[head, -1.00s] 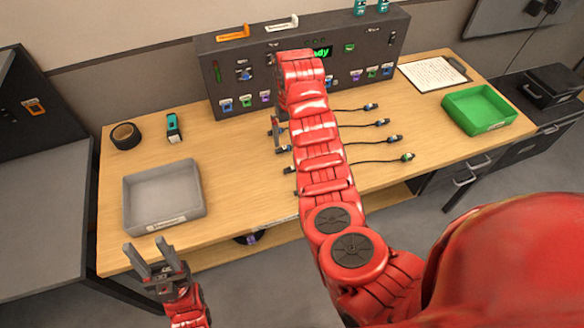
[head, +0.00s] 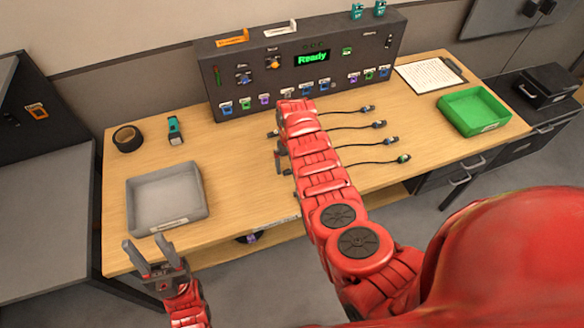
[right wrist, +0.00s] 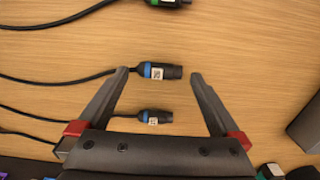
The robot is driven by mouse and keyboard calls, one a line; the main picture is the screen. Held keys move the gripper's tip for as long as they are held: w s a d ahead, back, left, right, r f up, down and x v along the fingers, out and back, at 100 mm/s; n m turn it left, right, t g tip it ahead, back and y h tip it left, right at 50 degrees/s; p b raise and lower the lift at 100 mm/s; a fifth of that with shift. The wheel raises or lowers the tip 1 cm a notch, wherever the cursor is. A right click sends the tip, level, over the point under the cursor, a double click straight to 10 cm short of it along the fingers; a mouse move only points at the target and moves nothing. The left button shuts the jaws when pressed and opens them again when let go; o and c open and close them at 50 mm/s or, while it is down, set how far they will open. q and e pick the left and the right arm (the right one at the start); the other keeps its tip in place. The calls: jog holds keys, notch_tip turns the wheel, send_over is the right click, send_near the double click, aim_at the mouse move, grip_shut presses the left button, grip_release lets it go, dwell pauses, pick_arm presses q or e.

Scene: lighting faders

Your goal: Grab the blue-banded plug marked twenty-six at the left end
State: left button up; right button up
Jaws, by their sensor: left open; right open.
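In the right wrist view, a black plug with a blue band and white label (right wrist: 153,71) lies on the wood, its cable running left. My right gripper (right wrist: 159,73) is open, with one fingertip on each side of this plug. The label's number is too small to read. A second blue-banded plug (right wrist: 155,117) lies nearer the palm, and a green-banded plug (right wrist: 168,3) is at the top edge. In the head view my right arm hides most of these left plug ends. My left gripper (head: 147,242) is open and empty near the table's front left edge.
A dark console (head: 225,75) with a lit "Ready" display stands at the back. A grey tray (head: 165,226), tape roll (head: 127,138) and green tray (head: 440,107) are on the table (head: 235,165). Several cables end in right-hand plugs (head: 392,140). Bare wood lies left of my right arm.

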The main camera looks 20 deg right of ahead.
jog(key=shift+w+f, duration=0.1)
jog(key=shift+f, duration=0.95)
jog(key=c, duration=1.3)
